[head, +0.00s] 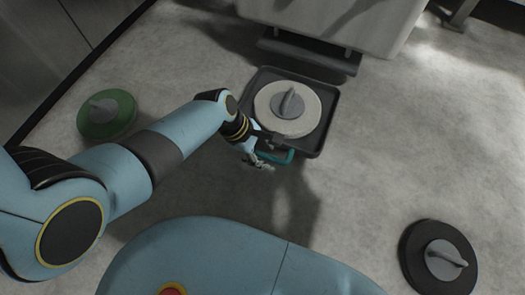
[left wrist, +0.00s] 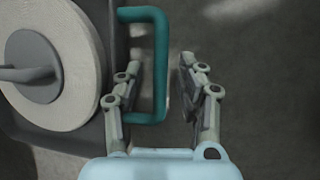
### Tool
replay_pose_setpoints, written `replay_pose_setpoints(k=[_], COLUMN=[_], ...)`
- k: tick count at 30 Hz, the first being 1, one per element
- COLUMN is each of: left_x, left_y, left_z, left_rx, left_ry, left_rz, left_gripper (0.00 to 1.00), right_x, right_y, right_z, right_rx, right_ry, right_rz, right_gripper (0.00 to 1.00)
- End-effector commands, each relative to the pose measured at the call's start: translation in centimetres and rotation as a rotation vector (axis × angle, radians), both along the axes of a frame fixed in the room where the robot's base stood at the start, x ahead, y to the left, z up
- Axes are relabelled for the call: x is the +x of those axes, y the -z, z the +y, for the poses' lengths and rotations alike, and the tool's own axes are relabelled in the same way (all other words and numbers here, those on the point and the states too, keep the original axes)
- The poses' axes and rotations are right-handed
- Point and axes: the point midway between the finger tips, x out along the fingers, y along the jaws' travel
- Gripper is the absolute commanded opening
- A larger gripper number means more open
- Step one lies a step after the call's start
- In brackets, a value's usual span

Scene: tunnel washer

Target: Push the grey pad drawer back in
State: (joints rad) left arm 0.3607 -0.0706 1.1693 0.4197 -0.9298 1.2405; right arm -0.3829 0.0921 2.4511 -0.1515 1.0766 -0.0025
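The dark grey pad drawer (head: 328,133) stands out on the floor in front of the machine. A round off-white pad (head: 264,96) with a grey grip lies in it; the pad also shows in the left wrist view (left wrist: 87,50). The drawer's teal handle (head: 283,159) is on its near side. In the left wrist view, my left gripper (left wrist: 160,60) is open, its fingers on either side of the handle's bar (left wrist: 160,40). One finger is inside the handle loop; I cannot tell whether either touches. My right gripper is not in view.
The pale machine (head: 345,22) stands at the top, with a dark ledge (head: 310,52) low on its front. A green disc (head: 122,113) lies at the left. A black disc (head: 412,257) lies at the lower right. The floor right of the drawer is clear.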

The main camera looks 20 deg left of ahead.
Motion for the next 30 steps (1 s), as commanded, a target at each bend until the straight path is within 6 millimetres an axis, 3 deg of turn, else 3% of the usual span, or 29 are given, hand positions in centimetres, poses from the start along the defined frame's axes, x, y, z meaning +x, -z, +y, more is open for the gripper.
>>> replay_pose_setpoints(k=[8, 18, 30], left_x=[0.04, 0.02, 0.00], left_y=[0.01, 0.01, 0.01], left_z=[-0.02, -0.01, 0.01], left_rx=[0.000, 0.000, 0.000], left_ry=[0.000, 0.000, 0.000], left_rz=[0.000, 0.000, 0.000], left_gripper=[0.38, 0.00, 0.00], right_x=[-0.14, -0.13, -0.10], right_y=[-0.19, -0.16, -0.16], right_z=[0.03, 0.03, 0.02], right_rx=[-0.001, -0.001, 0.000], right_ry=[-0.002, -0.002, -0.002], right_rz=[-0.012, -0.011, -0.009], right_gripper=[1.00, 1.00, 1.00])
